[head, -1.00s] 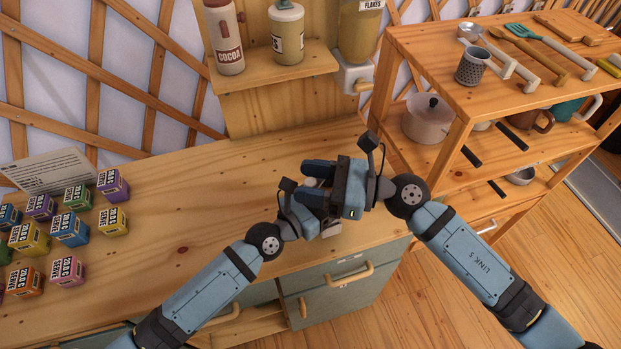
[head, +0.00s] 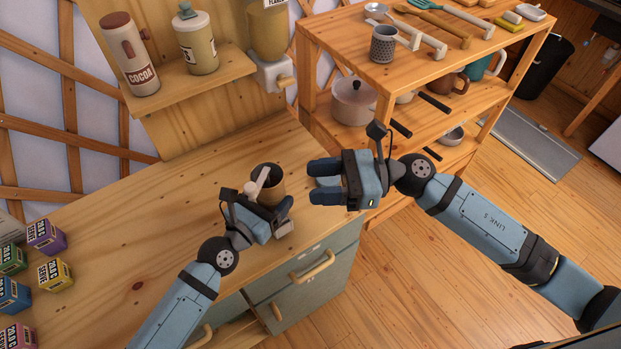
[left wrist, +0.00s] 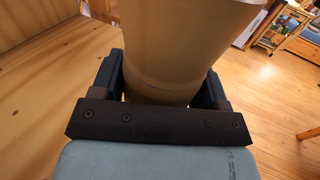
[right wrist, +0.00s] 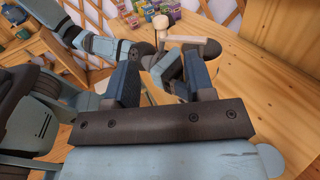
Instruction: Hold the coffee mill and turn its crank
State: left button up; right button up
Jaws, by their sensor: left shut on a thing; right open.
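The coffee mill (head: 267,183) is a tan cylinder with a dark open top, standing upright at the right end of the wooden counter. Its pale crank (head: 258,183) lies across the top, with a knob at its end; the crank also shows in the right wrist view (right wrist: 185,38). My left gripper (head: 270,211) is shut around the mill's body, which fills the left wrist view (left wrist: 180,50) between the fingers. My right gripper (head: 312,181) is open and empty, to the right of the mill and apart from it. Its fingers point toward the mill.
A wooden shelf unit (head: 440,75) with a pot (head: 353,100) and utensils stands behind my right arm. A wall shelf (head: 190,80) holds canisters above the counter. Several labelled boxes (head: 46,236) sit at the left. The counter's middle is clear.

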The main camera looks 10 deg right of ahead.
jog(key=shift+a, duration=0.1)
jog(key=g+h, duration=0.2)
jog(key=h, duration=2)
send_near(249, 186)
jog(key=shift+h, duration=0.3)
jog(key=x, duration=1)
jog(key=shift+a+f, duration=0.2)
grip_shut()
